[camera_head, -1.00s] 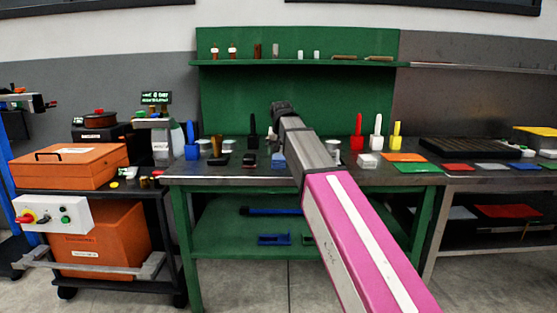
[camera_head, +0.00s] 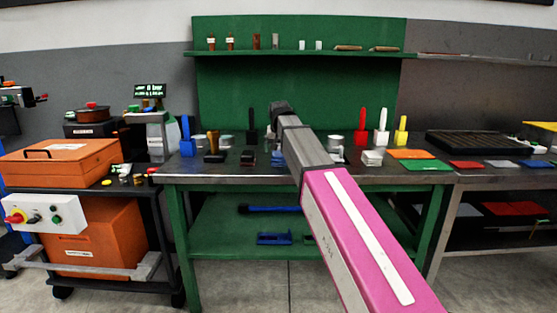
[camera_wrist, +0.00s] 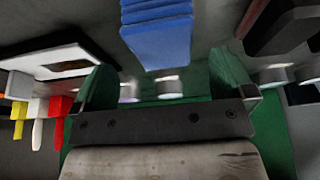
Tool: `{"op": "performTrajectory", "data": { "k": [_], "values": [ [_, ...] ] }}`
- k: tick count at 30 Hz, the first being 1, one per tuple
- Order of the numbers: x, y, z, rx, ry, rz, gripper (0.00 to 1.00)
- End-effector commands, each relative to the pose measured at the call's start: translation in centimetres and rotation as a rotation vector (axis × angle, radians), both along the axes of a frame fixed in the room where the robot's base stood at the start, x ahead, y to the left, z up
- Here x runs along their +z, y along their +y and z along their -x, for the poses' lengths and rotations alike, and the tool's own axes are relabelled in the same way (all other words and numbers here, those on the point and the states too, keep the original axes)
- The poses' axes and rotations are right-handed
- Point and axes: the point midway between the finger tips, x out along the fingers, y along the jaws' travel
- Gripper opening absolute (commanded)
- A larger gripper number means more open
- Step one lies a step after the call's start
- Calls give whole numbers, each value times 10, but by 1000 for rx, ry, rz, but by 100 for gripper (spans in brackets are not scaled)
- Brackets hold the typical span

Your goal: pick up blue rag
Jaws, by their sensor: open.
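The blue rag (camera_wrist: 157,38) is a folded stack of blue layers at the top middle of the wrist view. In the head view a small blue patch of it (camera_head: 277,159) shows on the bench, just left of my arm, which partly covers it. My gripper (camera_wrist: 165,84) is open in the wrist view, with one greenish finger on each side. The rag lies beyond the fingertips, roughly in line with the gap, and nothing is between the fingers. In the head view the fingers are hidden behind my arm.
On the green bench (camera_head: 210,180), a dark block (camera_head: 248,158) stands left of the rag and a white folded stack (camera_head: 372,158) stands to the right. Blue (camera_head: 187,147), red (camera_head: 361,139), white and yellow handled tools stand along the back. A shelf (camera_head: 300,53) runs above.

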Motion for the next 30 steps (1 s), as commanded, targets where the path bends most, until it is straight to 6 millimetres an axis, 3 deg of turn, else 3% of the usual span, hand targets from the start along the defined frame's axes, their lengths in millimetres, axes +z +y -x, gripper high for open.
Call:
{"op": "performTrajectory", "data": {
  "k": [12,20,21,26,30],
  "values": [
    [-43,4,-17,0,2,1,100],
    [-47,4,-19,0,0,0,100],
    [-47,4,-19,0,0,0,97],
    [-47,4,-19,0,0,0,46],
    [-47,4,-19,0,0,0,46]
  ]
}}
